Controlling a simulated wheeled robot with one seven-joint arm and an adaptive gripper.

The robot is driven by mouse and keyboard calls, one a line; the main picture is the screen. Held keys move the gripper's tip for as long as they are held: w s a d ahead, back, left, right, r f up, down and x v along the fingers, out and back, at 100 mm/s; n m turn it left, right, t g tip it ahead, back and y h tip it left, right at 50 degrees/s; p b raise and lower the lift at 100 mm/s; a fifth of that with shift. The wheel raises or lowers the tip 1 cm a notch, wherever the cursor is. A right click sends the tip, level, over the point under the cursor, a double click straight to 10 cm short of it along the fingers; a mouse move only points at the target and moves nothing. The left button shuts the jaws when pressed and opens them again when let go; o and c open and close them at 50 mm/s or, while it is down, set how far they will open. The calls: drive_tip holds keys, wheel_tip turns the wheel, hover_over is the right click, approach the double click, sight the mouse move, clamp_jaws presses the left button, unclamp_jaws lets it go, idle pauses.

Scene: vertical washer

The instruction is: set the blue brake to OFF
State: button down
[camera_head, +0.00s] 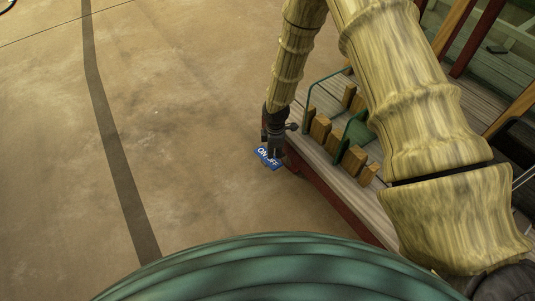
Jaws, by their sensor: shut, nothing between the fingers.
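A small blue plate (273,163) with white lettering, reading ON and part of OFF, shows near the middle of the head view, at the left corner of a wooden platform. My gripper (273,151) is dark and points down right at the plate, covering part of it. It is shut, with nothing seen in its fingers. I cannot tell whether it touches the plate or the brake. The brake's lever is not clearly visible; my gripper hides that spot, so I cannot tell its setting.
The wooden platform (327,178) with a dark red edge runs along the right. Several wooden blocks (354,160) and a green metal frame (308,104) stand on it. Red and wooden beams (478,38) rise at the upper right. The brown floor (190,120) at left is clear.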

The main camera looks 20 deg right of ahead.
wheel_tip(320, 180, up, 4)
drive_tip(key=p, duration=0.3)
idle(0.7)
drive_tip(key=s+a+f+m+y, duration=0.1)
drive_tip(key=s+f+m, duration=0.25)
drive_tip(key=s, duration=0.55)
drive_tip(key=s+a+f+m+y, duration=0.1)
drive_tip(key=s+f+m, duration=0.25)
drive_tip(key=s, duration=0.55)
drive_tip(key=s+d+r+m+h+p, duration=0.1)
drive_tip(key=s+d+r+m, duration=0.15)
drive_tip(key=s+m, duration=0.45)
drive_tip(key=s+d+r+m+h, duration=0.1)
drive_tip(key=s+d+m, duration=0.2)
drive_tip(key=s, duration=0.9)
wheel_tip(320, 180, up, 31)
drive_tip(key=p, duration=3)
drive_tip(key=shift+w+n+p, duration=0.3)
drive_tip(key=shift+w+p, duration=0.05)
drive_tip(key=shift+p, duration=0.05)
drive_tip(key=shift+s+f, duration=0.1)
